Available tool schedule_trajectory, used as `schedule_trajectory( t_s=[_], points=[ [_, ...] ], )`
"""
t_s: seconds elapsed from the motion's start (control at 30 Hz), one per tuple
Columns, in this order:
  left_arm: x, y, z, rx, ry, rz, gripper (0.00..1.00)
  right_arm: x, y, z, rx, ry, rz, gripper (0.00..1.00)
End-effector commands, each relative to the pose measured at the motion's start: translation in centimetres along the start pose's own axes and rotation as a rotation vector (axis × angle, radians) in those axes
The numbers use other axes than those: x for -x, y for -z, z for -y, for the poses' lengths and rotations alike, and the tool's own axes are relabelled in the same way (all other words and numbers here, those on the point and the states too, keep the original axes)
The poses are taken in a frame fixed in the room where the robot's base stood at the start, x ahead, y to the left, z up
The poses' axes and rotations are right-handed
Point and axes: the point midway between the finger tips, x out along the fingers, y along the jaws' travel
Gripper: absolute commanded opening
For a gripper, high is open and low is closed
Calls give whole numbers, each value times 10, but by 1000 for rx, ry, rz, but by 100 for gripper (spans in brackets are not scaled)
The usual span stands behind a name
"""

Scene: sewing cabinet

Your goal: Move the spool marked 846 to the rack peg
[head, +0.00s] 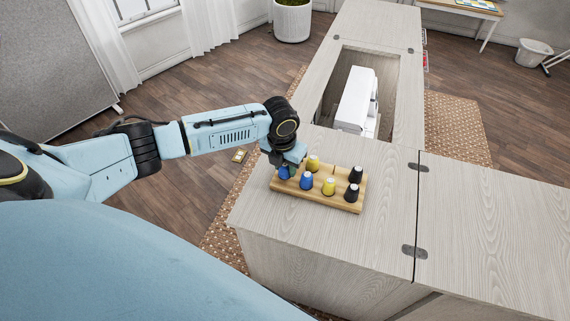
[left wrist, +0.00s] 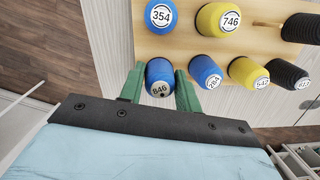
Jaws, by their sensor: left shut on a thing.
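The blue spool marked 846 (left wrist: 160,77) sits between the green fingers of my left gripper (left wrist: 159,92), which is shut on it. In the head view the spool (head: 284,173) shows under the gripper (head: 285,163), at the left end of the wooden rack (head: 318,195). I cannot tell whether it is seated on the rack or lifted off. A bare peg (left wrist: 268,23) shows in the left wrist view between the yellow spool 746 (left wrist: 217,19) and a black spool (left wrist: 302,28). My right gripper is not in view.
Beside spool 846 are a blue spool (left wrist: 205,72), a yellow spool 542 (left wrist: 247,73) and another black spool (left wrist: 288,76). The blue spool 354 (left wrist: 161,16) is behind it. The cabinet top (head: 480,205) is clear right of the rack. A white sewing machine (head: 356,100) stands in the opening behind.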

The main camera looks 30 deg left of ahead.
Motion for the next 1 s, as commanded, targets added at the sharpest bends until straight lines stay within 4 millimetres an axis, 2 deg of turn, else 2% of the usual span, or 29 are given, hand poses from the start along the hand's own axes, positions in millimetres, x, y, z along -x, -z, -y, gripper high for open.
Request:
schedule_trajectory(
  t_s=[0.27,0.3,0.5,0.83,1.0],
  points=[
    [-2,0,0,0,0,0,12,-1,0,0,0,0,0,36],
    [-2,0,0,0,0,0,34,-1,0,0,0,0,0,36],
    [-2,0,0,0,0,0,59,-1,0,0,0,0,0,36],
    [3,0,0,0,0,1,59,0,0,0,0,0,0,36],
    [29,-1,0,-1,0,4,59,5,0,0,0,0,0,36]
  ],
)
